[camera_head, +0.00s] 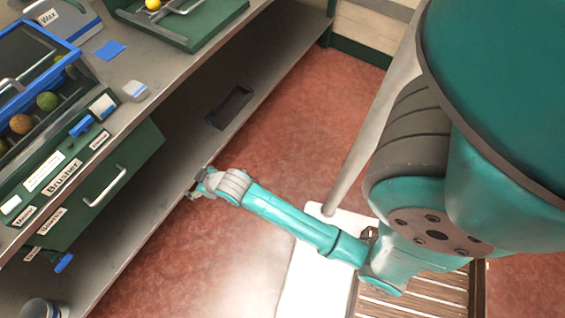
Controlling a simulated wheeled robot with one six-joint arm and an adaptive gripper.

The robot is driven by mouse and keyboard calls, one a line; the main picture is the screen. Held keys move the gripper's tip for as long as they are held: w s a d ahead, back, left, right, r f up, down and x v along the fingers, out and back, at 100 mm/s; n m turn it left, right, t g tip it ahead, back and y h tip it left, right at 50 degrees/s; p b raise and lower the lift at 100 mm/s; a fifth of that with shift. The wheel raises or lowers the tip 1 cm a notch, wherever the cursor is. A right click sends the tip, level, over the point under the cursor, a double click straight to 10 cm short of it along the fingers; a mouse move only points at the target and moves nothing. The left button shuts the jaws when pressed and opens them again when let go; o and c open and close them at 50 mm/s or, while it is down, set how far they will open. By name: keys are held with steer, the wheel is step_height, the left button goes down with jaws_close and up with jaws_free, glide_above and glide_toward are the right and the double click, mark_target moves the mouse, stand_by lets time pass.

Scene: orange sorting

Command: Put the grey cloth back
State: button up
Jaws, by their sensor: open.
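A small pale grey item (136,91), which may be the folded grey cloth, lies on the bench top near its front edge; it is too small to be certain. A flat blue cloth-like square (110,51) lies behind it. My gripper (196,190) is open at the edge of the lower shelf, below and to the right of the grey item and well apart from it. Nothing is visible between its fingers.
The bench (195,55) carries a labelled green and blue sorting unit (60,165) with fruit at left and a green tray (200,25) at the back. A green drawer (125,175) with a handle sits below. A dark tray (230,107) lies on the lower shelf (185,150).

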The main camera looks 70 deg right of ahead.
steer(key=s+a+t, duration=0.1)
steer(key=s+a, duration=0.3)
steer(key=s, duration=0.6)
steer(key=s+a+r+n+t, duration=0.1)
steer(key=s+a+r+t, duration=0.1)
steer(key=s+r, duration=0.7)
steer(key=s+a+r+t+y, duration=0.1)
steer(key=s+a+r+t, duration=0.1)
steer(key=s+r, duration=0.7)
steer(key=s, duration=0.4)
steer(key=shift+a+r+n+y, duration=0.2)
steer(key=shift+r+n+y, duration=0.1)
steer(key=shift+n, duration=0.1)
